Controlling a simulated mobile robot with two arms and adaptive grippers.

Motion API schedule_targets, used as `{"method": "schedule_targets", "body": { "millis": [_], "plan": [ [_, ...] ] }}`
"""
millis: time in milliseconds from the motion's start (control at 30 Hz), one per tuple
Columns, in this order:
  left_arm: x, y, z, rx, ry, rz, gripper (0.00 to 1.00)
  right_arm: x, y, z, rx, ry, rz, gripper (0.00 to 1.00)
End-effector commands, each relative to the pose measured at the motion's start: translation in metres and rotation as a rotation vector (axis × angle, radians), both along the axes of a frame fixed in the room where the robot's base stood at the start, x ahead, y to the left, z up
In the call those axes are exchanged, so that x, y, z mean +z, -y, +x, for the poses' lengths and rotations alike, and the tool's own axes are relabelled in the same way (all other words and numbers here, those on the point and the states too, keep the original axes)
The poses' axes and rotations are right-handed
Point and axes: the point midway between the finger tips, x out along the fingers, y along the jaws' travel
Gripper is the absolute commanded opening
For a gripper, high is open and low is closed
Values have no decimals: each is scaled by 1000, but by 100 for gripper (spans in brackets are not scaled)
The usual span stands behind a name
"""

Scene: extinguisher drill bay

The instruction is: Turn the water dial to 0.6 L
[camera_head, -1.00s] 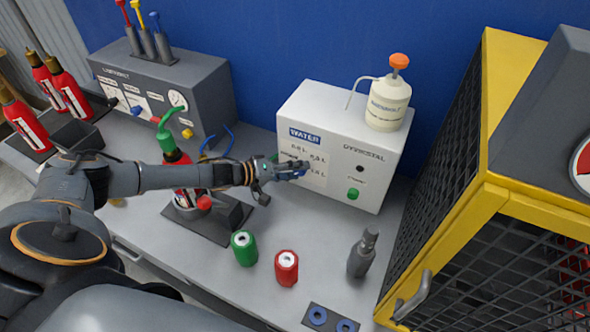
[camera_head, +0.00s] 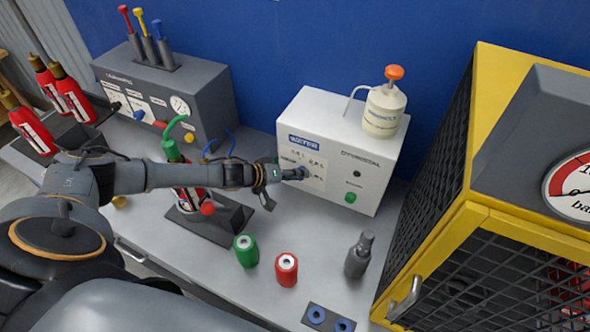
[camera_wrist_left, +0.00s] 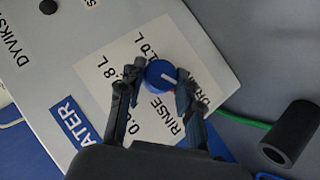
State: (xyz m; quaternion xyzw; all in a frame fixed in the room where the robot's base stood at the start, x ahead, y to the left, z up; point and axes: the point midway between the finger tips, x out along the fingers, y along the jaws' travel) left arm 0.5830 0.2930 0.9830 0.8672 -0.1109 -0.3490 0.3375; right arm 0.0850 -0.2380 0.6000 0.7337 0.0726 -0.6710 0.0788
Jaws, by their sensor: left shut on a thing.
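The white water box (camera_head: 370,170) stands at the back of the bench, with a WATER label and a green button. Its blue dial (camera_wrist_left: 160,77) is clear in the left wrist view, where its white mark points right and slightly down, toward the DRAIN side. Labels 0.8 L, 1.0 L, RINSE and DRAIN surround it; another label is partly hidden by a finger. My left gripper (camera_head: 298,173) reaches the box front and is shut on the dial. In the left wrist view its fingers (camera_wrist_left: 159,85) sit on either side of the dial. My right gripper is not in view.
A bottle with an orange top (camera_head: 384,110) stands on the box. Green (camera_head: 245,250) and red (camera_head: 286,269) cylinders and a grey fitting (camera_head: 359,255) stand in front. A yellow mesh cabinet (camera_head: 470,230) is at right. A red extinguisher (camera_head: 190,197) is beneath my left arm.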

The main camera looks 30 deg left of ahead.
Motion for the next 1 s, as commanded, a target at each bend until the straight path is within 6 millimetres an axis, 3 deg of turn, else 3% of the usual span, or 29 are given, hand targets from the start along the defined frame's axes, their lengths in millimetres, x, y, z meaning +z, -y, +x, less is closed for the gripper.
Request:
{"method": "schedule_targets", "body": {
  "millis": [167,1000],
  "plan": [
    [2,3,0,0,-10,163,3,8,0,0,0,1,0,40],
    [2,12,1,1,-55,959,3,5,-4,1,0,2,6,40]
  ]
}}
